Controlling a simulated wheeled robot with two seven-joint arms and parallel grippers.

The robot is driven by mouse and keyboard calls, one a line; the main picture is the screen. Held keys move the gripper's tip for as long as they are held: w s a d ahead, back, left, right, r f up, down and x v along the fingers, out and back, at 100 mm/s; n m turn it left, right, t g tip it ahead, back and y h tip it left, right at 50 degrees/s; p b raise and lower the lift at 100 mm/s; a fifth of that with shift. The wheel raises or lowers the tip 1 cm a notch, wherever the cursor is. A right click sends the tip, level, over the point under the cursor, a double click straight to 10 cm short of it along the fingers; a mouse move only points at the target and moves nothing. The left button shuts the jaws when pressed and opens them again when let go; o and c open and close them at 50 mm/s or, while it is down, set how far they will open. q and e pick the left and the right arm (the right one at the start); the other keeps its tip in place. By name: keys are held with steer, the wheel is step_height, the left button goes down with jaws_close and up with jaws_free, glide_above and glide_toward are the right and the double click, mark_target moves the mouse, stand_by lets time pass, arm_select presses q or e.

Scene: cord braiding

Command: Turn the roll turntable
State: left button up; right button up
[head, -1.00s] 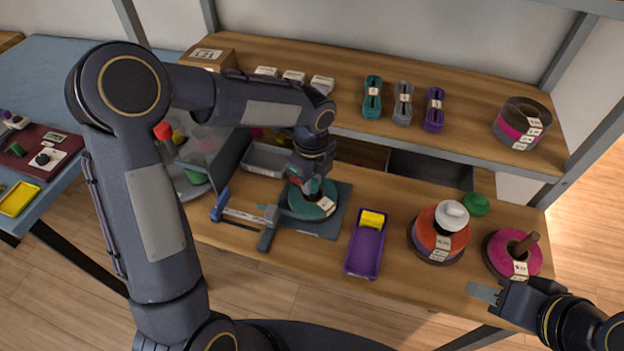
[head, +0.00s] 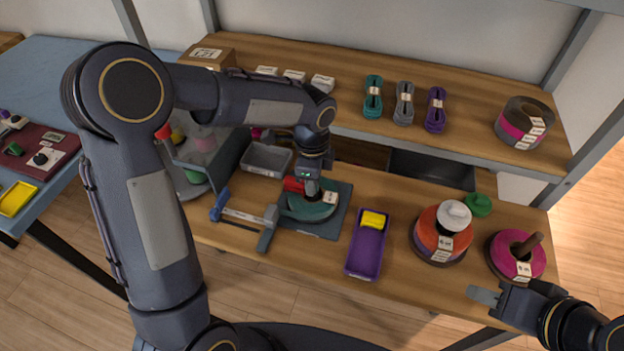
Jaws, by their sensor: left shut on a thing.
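The roll turntable (head: 332,226) is a dark square base on the bench's lower top, left of the purple tray. A teal roll (head: 312,213) with a white label lies flat on it. My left gripper (head: 311,192) reaches down from above to the roll's middle and is shut on the turntable; its fingers hide the exact point of grip. A small red part (head: 292,184) shows just left of the fingers. My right gripper (head: 484,295) is at the lower right, off the bench's front edge and far from the turntable. Its jaw gap cannot be made out.
A blue-and-grey clamp-like tool (head: 243,216) lies close left of the turntable. A purple tray (head: 364,258) with a yellow block stands to its right. Orange (head: 427,236) and magenta (head: 504,262) rolls stand further right. A shelf (head: 450,120) overhangs the back.

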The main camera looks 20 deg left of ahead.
arm_select(q)
steer(key=shift+n+b, duration=0.45)
steer(key=shift+n, duration=2.15)
steer(key=shift+n+b, duration=0.3)
steer(key=shift+n, duration=4.5)
steer(key=shift+d+n, duration=0.1)
steer(key=shift+n, duration=1.7)
steer(key=shift+n, duration=0.6)
steer(key=o, duration=1)
